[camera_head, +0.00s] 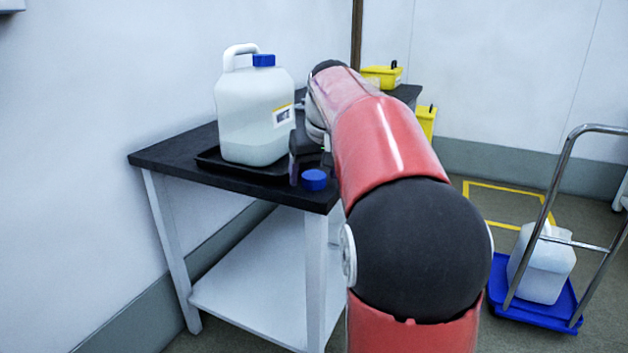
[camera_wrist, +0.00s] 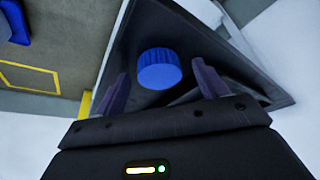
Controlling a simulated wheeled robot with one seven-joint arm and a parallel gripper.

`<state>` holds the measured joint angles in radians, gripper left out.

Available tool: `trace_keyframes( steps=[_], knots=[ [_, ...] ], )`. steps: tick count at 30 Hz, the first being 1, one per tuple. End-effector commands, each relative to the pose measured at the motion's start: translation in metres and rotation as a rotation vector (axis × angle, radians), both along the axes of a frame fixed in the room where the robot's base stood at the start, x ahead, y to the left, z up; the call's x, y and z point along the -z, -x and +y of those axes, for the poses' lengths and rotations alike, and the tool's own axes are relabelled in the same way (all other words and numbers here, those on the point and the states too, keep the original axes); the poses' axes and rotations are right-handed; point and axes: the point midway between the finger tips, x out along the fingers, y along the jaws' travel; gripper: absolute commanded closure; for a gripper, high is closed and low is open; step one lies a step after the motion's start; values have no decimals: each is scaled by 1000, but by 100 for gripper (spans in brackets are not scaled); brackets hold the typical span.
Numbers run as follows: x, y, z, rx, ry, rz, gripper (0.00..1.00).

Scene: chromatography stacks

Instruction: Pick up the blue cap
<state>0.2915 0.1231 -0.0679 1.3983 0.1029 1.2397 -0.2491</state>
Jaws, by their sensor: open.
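A blue cap (camera_head: 314,180) lies on the dark tabletop near the table's front corner. In the wrist view the blue cap (camera_wrist: 159,69) is ahead of my gripper (camera_wrist: 160,90), between the lines of its two fingers and a little beyond their tips. My gripper is open and nothing is between its fingers. In the head view my gripper (camera_head: 306,168) is just above and behind the cap, partly hidden by my own arm. I cannot tell the exact gap between fingers and cap.
A white jug (camera_head: 255,110) with its own blue lid stands in a black tray (camera_head: 215,162) beside the cap. The black table (camera_head: 160,152) ends close to the cap. A blue cart (camera_head: 545,318) with another jug (camera_head: 542,265) stands at right. Yellow containers (camera_head: 382,76) are behind.

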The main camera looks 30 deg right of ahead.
Motion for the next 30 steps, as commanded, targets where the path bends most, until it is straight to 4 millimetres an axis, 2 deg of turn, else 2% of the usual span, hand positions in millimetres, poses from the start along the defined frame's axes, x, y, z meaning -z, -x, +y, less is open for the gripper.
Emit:
trace_keyframes(
  steps=[2, 12, 23, 26, 30],
  knots=[
    [0, 0, 0, 0, 0, 0, 30],
    [-1, 0, 0, 0, 0, -1, 75],
    [-7, 0, 0, 0, 1, -3, 75],
    [-17, 0, 0, 0, 0, -2, 75],
    [-46, -1, 0, 0, 2, -5, 75]
  ],
)
